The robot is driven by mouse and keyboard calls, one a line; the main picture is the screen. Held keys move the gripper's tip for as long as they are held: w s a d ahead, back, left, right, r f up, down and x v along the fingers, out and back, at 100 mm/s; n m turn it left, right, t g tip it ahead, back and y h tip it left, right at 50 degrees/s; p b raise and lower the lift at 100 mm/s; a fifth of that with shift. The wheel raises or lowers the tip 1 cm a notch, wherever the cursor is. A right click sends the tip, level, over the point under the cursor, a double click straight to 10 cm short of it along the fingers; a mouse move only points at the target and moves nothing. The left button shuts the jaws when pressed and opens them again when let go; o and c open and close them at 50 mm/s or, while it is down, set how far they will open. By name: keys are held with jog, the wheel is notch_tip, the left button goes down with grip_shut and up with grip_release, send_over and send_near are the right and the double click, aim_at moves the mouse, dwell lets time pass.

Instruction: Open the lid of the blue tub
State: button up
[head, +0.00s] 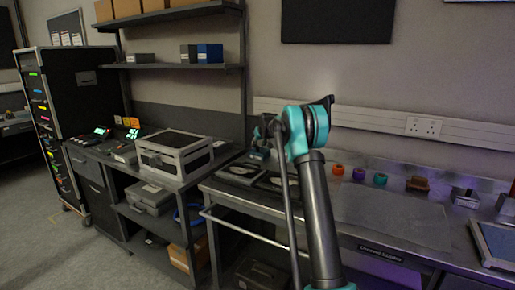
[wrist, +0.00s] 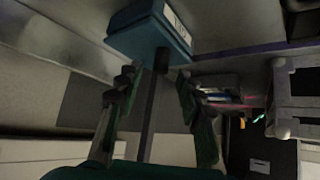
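The blue tub (head: 209,53) stands on the lower wall shelf in the head view, at the right end of the shelf. In the wrist view a blue box with a white label, which looks like the same tub (wrist: 150,32), fills the top middle, beyond the fingertips. My gripper (wrist: 157,77) is open, its two dark green fingers spread apart with nothing held between them. The tub appears clear of the fingers. In the head view my gripper is hard to make out behind my arm. I cannot tell the lid's state.
A grey box (head: 188,54) stands just left of the tub. The shelf (head: 165,66) has another shelf above and a dark post at its right end. Below, a silver case (head: 175,155) sits on the bench. Small coloured items (head: 359,174) line the right bench.

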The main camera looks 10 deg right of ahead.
jog(key=shift+x, duration=1.65)
jog(key=shift+c, duration=0.2)
grip_shut()
